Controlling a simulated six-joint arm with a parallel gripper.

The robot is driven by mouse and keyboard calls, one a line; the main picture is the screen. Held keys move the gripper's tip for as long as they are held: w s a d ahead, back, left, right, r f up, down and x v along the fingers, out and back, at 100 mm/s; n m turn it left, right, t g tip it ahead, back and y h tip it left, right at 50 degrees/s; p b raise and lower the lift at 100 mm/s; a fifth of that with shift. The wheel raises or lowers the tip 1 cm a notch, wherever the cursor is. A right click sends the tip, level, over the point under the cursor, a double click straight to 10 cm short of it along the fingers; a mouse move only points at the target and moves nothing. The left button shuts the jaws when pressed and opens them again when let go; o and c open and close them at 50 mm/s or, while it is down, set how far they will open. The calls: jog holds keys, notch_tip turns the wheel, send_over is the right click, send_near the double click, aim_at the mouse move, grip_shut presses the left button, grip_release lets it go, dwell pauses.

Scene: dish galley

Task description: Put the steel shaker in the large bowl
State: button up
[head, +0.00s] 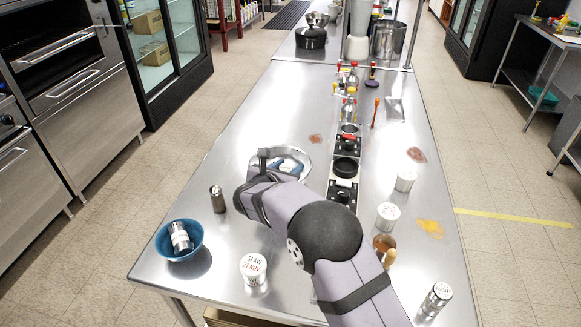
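A blue bowl (164,247) stands at the table's front left corner. A labelled metal shaker (180,238) leans tilted inside it. A dark steel cylinder (217,198), perhaps also a shaker, stands upright just behind and right of that bowl. A wide, shallow steel bowl (307,163) lies mid-table, partly hidden by my arm, with blue-grey items (290,168) in or over it. A labelled metal shaker (436,300) stands at the front right. My gripper (267,160) is at the left side of the steel bowl; its fingers are too small and covered to read.
A white tub marked "SLAW" (254,268) stands front centre. White-lidded tins (388,215) and a brown pot (384,243) stand at right.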

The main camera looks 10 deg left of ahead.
jog(key=b+v, duration=0.1)
jog(key=v, duration=0.9)
jog(key=shift+s+b, duration=0.3)
jog(key=shift+b, duration=0.1)
